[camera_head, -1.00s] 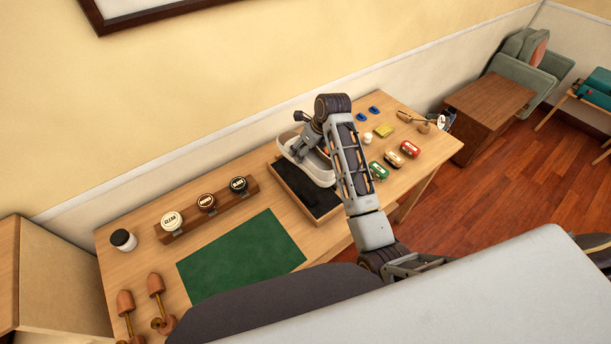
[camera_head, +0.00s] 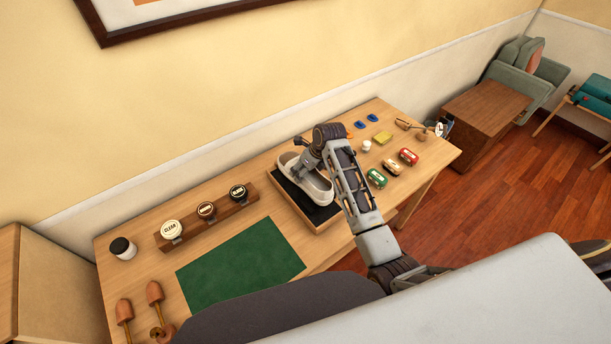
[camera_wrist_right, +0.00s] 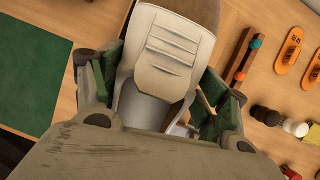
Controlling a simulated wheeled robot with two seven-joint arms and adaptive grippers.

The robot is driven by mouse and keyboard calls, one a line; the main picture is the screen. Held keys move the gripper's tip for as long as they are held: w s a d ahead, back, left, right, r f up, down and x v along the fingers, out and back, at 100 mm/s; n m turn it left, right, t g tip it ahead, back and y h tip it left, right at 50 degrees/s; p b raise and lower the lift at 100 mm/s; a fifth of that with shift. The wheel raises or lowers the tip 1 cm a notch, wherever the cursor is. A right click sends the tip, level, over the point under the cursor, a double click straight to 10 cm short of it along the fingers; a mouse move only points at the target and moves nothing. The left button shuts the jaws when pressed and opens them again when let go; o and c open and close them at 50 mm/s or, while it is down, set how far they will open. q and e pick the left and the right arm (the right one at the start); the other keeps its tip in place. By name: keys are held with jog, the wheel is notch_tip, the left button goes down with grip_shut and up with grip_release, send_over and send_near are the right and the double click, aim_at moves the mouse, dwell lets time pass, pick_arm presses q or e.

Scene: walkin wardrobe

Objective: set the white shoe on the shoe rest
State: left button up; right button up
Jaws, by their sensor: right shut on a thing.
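The white shoe (camera_head: 319,187) lies lengthwise over the shoe rest, a black pad in a wooden frame (camera_head: 309,214). It looks level and low on the pad, but I cannot tell whether its sole fully touches. My right gripper (camera_head: 306,162) is shut on the shoe at its opening, and the arm covers part of the shoe. In the right wrist view the shoe's ribbed pale upper (camera_wrist_right: 175,52) sits between the green-padded fingers of the right gripper (camera_wrist_right: 162,78). My left gripper is not in view.
A green mat (camera_head: 240,263) and a wooden holder with several round tins (camera_head: 206,211) lie left of the rest. Small red and green brushes (camera_head: 408,157), a yellow block (camera_head: 383,138) and blue pieces (camera_head: 372,118) lie to the right. The wall borders the table's back.

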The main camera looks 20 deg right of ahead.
jog(key=shift+f, duration=1.8)
jog(key=o, duration=1.3)
jog(key=b+v, duration=0.1)
jog(key=v, duration=1.1)
